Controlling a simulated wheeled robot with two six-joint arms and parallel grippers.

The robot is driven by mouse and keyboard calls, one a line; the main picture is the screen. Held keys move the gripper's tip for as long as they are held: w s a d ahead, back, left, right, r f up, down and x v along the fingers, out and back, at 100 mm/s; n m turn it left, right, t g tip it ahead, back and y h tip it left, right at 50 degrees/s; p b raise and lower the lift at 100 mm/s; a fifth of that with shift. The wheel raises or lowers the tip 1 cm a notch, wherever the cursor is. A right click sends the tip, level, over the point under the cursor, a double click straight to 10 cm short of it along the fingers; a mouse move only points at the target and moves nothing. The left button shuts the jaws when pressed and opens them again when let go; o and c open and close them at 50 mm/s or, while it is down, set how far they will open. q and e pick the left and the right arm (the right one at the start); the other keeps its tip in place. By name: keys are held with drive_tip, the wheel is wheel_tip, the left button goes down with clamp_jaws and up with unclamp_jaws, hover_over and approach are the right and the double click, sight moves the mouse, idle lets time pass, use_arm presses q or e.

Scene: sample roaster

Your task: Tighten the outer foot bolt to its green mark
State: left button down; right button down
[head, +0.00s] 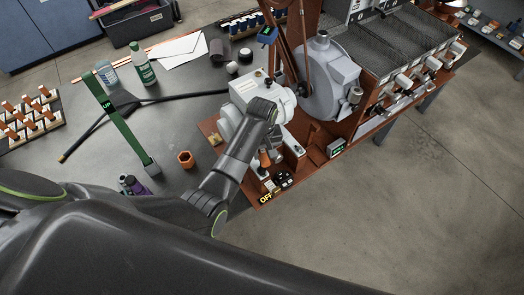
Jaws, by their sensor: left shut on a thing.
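My left arm comes in from the left and reaches up to the roaster's near side. My left gripper (270,142) is at the end of its bent dark wrist, above the near end of the red-brown roaster base (258,194). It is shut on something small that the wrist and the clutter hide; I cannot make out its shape. I cannot tell the outer foot bolt or its green mark apart there. A small orange-brown piece (265,158) shows just below the wrist. My right gripper is not in view.
A green bar marked UP (121,125) and an orange hexagonal piece (185,159) are on the dark table (190,105). A black hose (170,98) crosses it. Open floor lies right.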

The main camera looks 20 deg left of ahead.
use_arm(q)
drive_tip(key=m, duration=0.6)
drive_tip(key=shift+m, duration=0.4)
drive_tip(key=m, duration=0.6)
drive_tip(key=shift+m, duration=0.3)
drive_tip(key=m, duration=0.6)
drive_tip(key=shift+m, duration=0.3)
drive_tip(key=m, duration=0.3)
drive_tip(key=shift+m, duration=0.4)
drive_tip(key=m, duration=0.3)
drive_tip(key=shift+m, duration=0.4)
drive_tip(key=shift+n, duration=0.7)
drive_tip(key=shift+r, duration=0.1)
